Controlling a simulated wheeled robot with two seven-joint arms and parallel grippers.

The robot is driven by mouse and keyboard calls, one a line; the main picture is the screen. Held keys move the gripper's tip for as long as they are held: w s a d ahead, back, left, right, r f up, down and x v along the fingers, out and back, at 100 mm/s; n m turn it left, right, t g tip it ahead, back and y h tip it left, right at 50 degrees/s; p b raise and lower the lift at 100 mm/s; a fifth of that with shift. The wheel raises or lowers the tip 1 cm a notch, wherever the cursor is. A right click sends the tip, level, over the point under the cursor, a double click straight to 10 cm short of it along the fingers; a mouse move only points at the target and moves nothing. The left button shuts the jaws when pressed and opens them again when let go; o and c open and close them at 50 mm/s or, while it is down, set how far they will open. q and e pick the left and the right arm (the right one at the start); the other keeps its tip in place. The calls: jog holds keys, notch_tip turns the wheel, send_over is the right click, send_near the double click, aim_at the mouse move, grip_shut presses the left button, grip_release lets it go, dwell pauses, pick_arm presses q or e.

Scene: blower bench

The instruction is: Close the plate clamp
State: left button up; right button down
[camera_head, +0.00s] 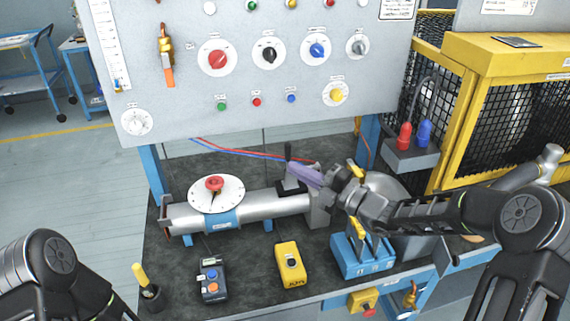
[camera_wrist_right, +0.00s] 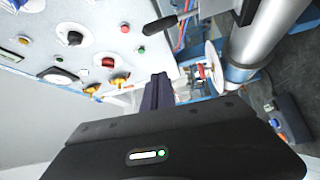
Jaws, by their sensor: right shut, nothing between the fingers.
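A black lever handle (camera_head: 288,152) stands upright on a dark base at the right end of the silver pipe; I take it to be the plate clamp's handle. The handle also shows in the right wrist view (camera_wrist_right: 163,25), pointing left from a metal bracket. My right gripper (camera_head: 293,168) has its purple fingers shut and empty, right beside the handle in the head view. In the wrist view the fingers (camera_wrist_right: 158,80) are together, with a gap in the picture between them and the handle. The clamp's lower part is partly hidden by my gripper. My left gripper is out of view.
The silver pipe (camera_head: 268,204) carries a white dial with a red knob (camera_head: 214,184). A yellow box (camera_head: 290,264), a dark control box (camera_head: 212,279) and a blue unit with yellow levers (camera_head: 362,258) stand in front. The panel (camera_head: 270,90) rises behind.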

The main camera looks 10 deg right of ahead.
jog(key=shift+f+b+v, duration=0.1)
jog(key=shift+b+v, duration=0.05)
jog(key=shift+v, duration=1.1)
jog(key=shift+f+b+v, duration=0.15)
jog(key=shift+v, duration=1.05)
jog(key=shift+s+a, duration=0.1)
